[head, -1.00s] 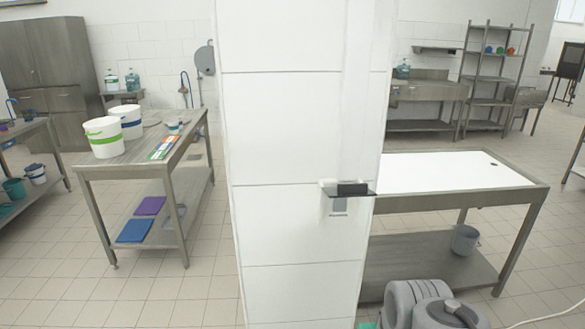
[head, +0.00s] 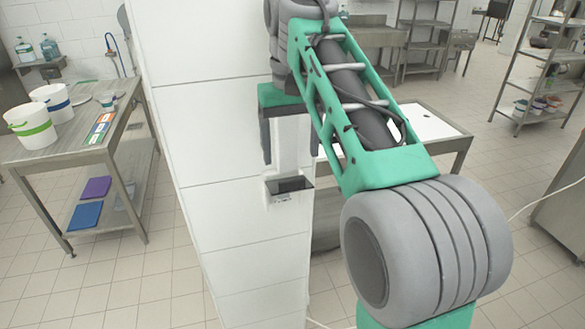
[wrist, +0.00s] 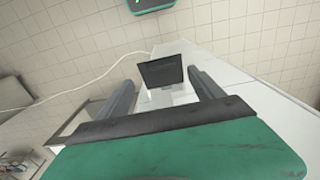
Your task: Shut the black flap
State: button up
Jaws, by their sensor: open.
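The black flap (head: 290,185) is on a small white fixture on the white tiled pillar. It stands out from the pillar, looking open. In the wrist view the flap (wrist: 162,71) is a dark square, with part of the white fixture beside it. My gripper (head: 289,158) is open and empty, close to the pillar and just above the flap in the head view. In the wrist view the flap shows between the two fingers of my gripper (wrist: 160,80), which look apart from it. The flap's hinge is not clear.
The white pillar (head: 205,120) stands close beside my arm. A steel table (head: 75,150) with white buckets (head: 32,125) is on the left. A white-topped table (head: 430,125) stands behind my arm. Open tiled floor lies at the right.

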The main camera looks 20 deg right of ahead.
aim_at(292, 181)
notch_tip(292, 181, down, 7)
jog(key=shift+s, duration=0.1)
grip_shut()
dwell(0.9)
